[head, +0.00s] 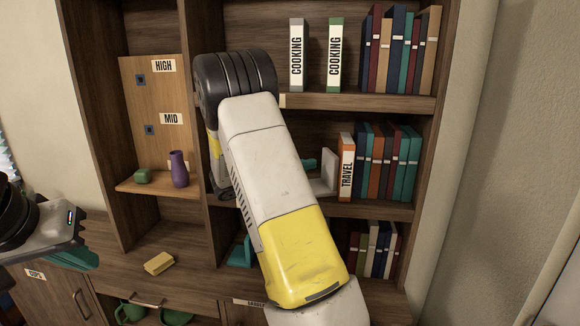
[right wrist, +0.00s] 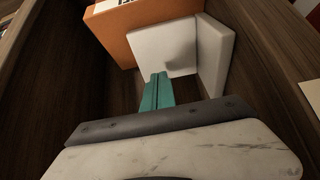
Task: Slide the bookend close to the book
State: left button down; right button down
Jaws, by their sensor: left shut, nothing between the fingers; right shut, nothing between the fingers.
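The white L-shaped bookend (head: 330,168) stands on the middle shelf, just left of the orange-and-white TRAVEL book (head: 347,168). Any gap between them looks narrow, and I cannot tell whether they touch. In the right wrist view the bookend (right wrist: 165,48) stands in front of the orange book (right wrist: 145,20). My right gripper's teal fingers (right wrist: 157,88) are shut and empty, with their tips close to the bookend's upright face; contact is unclear. In the head view my right arm hides most of that gripper. My left gripper (head: 72,259) is shut and empty at the far left.
Several books (head: 388,160) stand right of the TRAVEL book. The upper shelf (head: 360,102) holds two COOKING books and others. A purple vase (head: 179,168) and a green object (head: 142,176) are on the left ledge. A yellow block (head: 159,263) lies on the lower surface.

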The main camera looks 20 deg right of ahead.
jog(key=a, duration=1)
jog(key=shift+s+a, duration=0.35)
jog(key=shift+s, duration=0.05)
jog(key=c, duration=2.1)
grip_release()
